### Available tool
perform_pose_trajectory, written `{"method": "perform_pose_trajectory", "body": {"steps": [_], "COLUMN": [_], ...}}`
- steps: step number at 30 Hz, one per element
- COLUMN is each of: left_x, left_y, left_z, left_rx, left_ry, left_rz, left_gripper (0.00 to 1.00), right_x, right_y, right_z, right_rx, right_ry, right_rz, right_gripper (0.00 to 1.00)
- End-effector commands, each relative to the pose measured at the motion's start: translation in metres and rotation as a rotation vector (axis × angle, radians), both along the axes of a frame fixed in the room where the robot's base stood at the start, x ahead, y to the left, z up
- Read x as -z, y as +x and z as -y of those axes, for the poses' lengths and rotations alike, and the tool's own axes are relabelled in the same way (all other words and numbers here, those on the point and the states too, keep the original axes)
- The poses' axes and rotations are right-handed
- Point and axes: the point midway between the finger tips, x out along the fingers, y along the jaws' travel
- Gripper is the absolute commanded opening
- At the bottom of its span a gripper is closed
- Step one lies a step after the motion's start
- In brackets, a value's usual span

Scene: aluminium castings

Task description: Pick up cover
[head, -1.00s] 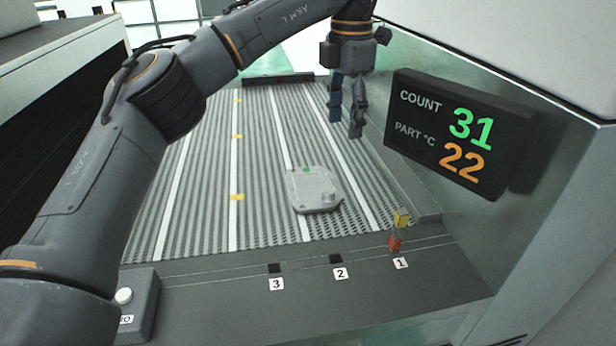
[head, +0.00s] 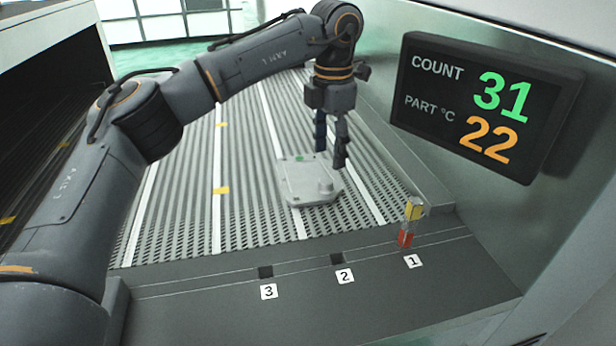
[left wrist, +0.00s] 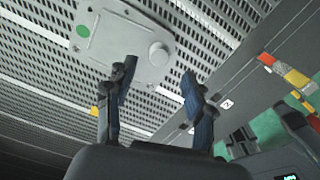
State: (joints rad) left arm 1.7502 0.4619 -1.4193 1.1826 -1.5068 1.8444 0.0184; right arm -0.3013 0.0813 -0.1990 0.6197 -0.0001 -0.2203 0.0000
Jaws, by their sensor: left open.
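The cover (head: 304,184) is a flat light-grey aluminium casting with a round raised boss and a green dot. It lies on the ribbed conveyor in the head view. It also shows at the top of the left wrist view (left wrist: 120,45), its boss toward the right. My left gripper (head: 331,162) hangs fingers down at the cover's far right side. Whether a finger touches the cover, I cannot tell.
A display (head: 482,105) reading COUNT 31 and PART °C 22 is on the right wall. A red and yellow peg (head: 410,222) stands at slot 1 on the front ledge (head: 330,290). Slots 2 and 3 look empty. The conveyor (head: 185,200) left of the cover is clear.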

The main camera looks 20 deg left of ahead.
Motion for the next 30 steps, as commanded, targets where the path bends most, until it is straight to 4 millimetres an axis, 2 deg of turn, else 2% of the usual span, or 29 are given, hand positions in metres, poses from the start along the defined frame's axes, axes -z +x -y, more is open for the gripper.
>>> {"method": "perform_pose_trajectory", "body": {"steps": [3,8,13,18,26,30], "left_x": [0.013,0.023,0.046,0.067,0.071,0.070], "left_y": [0.000,-0.001,-0.005,-0.005,-0.004,-0.004], "left_z": [-0.001,-0.001,-0.003,-0.002,-0.002,-0.002], "left_rx": [0.000,0.000,0.000,0.000,0.000,0.000], "left_ry": [0.000,0.001,0.002,0.000,0.001,0.001], "left_rz": [-0.001,-0.003,-0.005,-0.003,-0.001,-0.001], "left_gripper": [0.54,0.54,0.54,0.54,0.54,0.27], "right_x": [-0.003,-0.006,-0.019,-0.023,-0.022,-0.022], "right_y": [0.000,0.001,0.001,0.001,0.001,0.001], "right_z": [0.000,-0.001,-0.001,-0.001,-0.003,-0.003], "right_rx": [0.000,0.000,-0.001,-0.001,0.000,-0.001], "right_ry": [0.000,0.001,0.001,0.002,0.004,0.003], "right_rz": [0.001,0.001,0.002,0.002,0.002,0.002], "right_gripper": [0.49,0.49,0.49,0.49,0.49,0.49]}}
